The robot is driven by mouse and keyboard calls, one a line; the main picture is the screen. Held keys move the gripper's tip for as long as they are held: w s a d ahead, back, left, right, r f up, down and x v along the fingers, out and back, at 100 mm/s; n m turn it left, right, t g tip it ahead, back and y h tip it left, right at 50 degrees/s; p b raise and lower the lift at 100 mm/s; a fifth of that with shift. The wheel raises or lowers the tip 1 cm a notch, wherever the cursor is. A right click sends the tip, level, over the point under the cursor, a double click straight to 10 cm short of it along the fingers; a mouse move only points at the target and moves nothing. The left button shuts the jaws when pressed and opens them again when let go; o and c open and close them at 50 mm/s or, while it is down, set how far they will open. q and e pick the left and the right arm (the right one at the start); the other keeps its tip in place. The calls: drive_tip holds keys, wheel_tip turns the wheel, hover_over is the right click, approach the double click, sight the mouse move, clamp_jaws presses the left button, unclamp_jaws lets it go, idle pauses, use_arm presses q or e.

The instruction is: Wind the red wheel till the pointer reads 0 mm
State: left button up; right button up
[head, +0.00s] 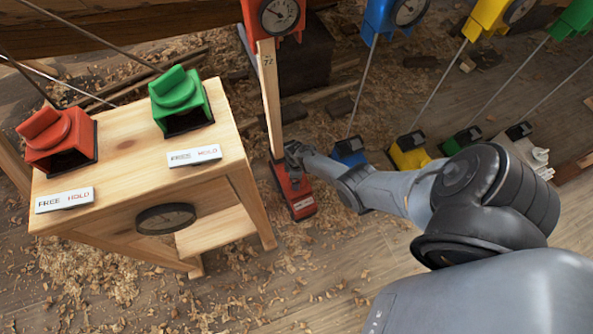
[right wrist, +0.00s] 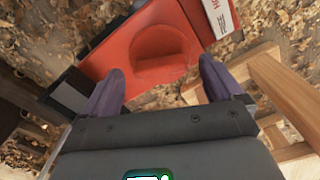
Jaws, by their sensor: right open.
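A red unit (head: 298,205) stands on the floor at the foot of a wooden post, and my right gripper (head: 294,152) is over it. In the right wrist view its round red wheel (right wrist: 162,55) with a raised bar lies just beyond my right gripper (right wrist: 160,82). The fingers are open, one on each side of the wheel's near edge, and nothing is visibly held. In the head view the wheel is hidden behind my gripper. A red-housed dial (head: 280,15) is at the post's upper end; its pointer reading is too small to tell. My left gripper is not in view.
A wooden stand (head: 120,150) at left carries a red knob block (head: 58,138) and a green one (head: 180,100), with FREE/HOLD plates. Blue (head: 350,151), yellow (head: 410,152) and green floor units stand to the right. Shavings cover the floor.

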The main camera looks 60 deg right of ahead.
wheel_tip(320, 180, up, 10)
drive_tip(key=p, duration=0.7)
drive_tip(key=shift+f, duration=0.25)
